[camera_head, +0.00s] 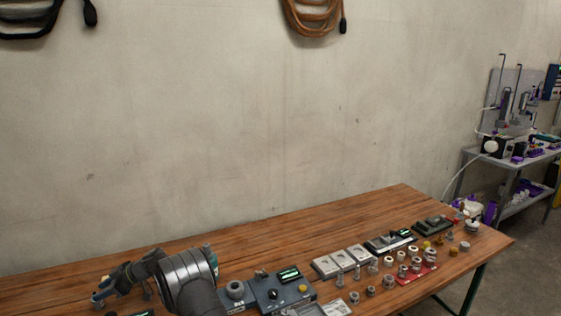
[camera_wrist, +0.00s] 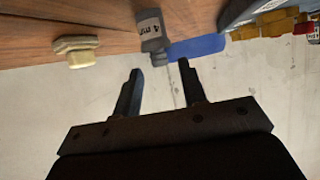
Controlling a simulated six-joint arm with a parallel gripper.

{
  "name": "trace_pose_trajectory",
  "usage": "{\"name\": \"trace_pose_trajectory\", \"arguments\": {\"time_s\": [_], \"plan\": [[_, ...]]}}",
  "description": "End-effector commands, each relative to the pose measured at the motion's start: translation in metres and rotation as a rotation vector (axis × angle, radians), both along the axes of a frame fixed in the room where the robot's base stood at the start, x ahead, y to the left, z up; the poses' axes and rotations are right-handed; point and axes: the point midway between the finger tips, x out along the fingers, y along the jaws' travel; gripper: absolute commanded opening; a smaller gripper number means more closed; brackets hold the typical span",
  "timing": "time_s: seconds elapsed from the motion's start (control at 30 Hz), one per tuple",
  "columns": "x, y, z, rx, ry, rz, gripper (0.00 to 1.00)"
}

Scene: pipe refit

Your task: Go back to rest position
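My gripper (camera_wrist: 160,68) is open, with its two dark fingers apart and nothing between them in the wrist view. In the head view my arm stands at the bottom left over the wooden table (camera_head: 250,232), and its fingertips are hard to make out there. Beyond the fingers in the wrist view are a grey part marked with dark lettering (camera_wrist: 152,32), a flat blue piece (camera_wrist: 197,48) and a cream fitting (camera_wrist: 78,52). I cannot tell their exact distance from the fingers.
A grey control box (camera_head: 282,290) stands just right of my arm. Several pale blocks (camera_head: 342,262), small metal fittings and a red mat (camera_head: 418,274) fill the table's right part. The table's back middle is clear. A metal cart (camera_head: 510,163) stands far right.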

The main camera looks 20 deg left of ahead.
Motion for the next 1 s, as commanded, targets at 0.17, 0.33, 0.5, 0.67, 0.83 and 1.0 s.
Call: {"name": "trace_pose_trajectory", "arguments": {"time_s": [0.17,0.33,0.5,0.67,0.83,1.0], "plan": [[-0.006,0.011,0.007,0.004,-0.002,-0.001,0.38],[-0.007,0.011,0.023,0.000,-0.001,0.000,0.38],[-0.007,0.011,0.030,0.000,0.000,0.000,0.38],[-0.007,0.011,0.030,0.000,0.000,0.000,0.38],[-0.007,0.011,0.029,0.000,0.000,0.000,0.38],[-0.007,0.010,0.014,-0.002,0.001,-0.001,0.38]]}}
